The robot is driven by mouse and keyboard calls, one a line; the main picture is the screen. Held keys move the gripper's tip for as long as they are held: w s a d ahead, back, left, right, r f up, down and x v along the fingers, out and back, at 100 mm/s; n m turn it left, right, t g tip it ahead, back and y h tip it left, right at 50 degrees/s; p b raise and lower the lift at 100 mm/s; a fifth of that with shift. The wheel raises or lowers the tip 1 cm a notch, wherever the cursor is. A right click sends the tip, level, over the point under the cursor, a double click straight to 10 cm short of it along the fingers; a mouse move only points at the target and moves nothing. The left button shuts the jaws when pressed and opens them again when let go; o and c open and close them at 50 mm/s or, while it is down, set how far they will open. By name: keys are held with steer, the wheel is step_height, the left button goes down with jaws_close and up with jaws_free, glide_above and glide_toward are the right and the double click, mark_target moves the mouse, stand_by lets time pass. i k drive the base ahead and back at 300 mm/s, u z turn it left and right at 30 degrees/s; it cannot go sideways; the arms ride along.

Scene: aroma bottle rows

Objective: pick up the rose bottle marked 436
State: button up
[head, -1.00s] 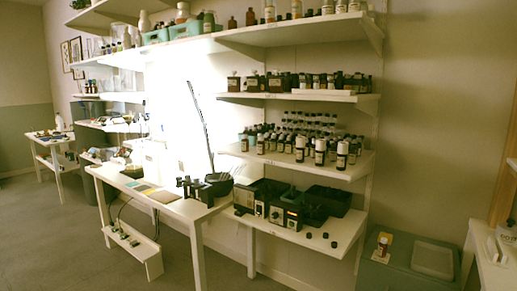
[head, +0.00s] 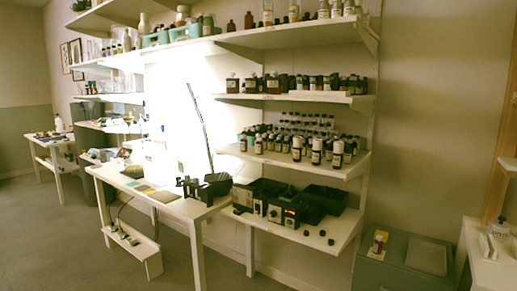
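Rows of small dark bottles with pale labels (head: 316,152) stand on the lower wall shelf right of centre. Several at the front right have white caps. Darker bottles (head: 273,85) line the shelf above, and more stand along the top shelf. A small amber bottle (head: 378,243) with a pale label stands alone on a grey-green cabinet at the lower right. The labels are too small to read, so I cannot tell which bottle is the rose one marked 436. My gripper is not in view.
Below the shelves, a white bench (head: 285,236) holds black bins and small devices. A white table (head: 168,207) with a bright lamp glare behind it stands left of centre. The grey-green cabinet (head: 372,274) and another white bench are at right. The floor (head: 60,235) at left is clear.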

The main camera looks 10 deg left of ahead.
mark_target(260, 144)
steer(key=i, duration=0.95)
steer(key=u, duration=0.05)
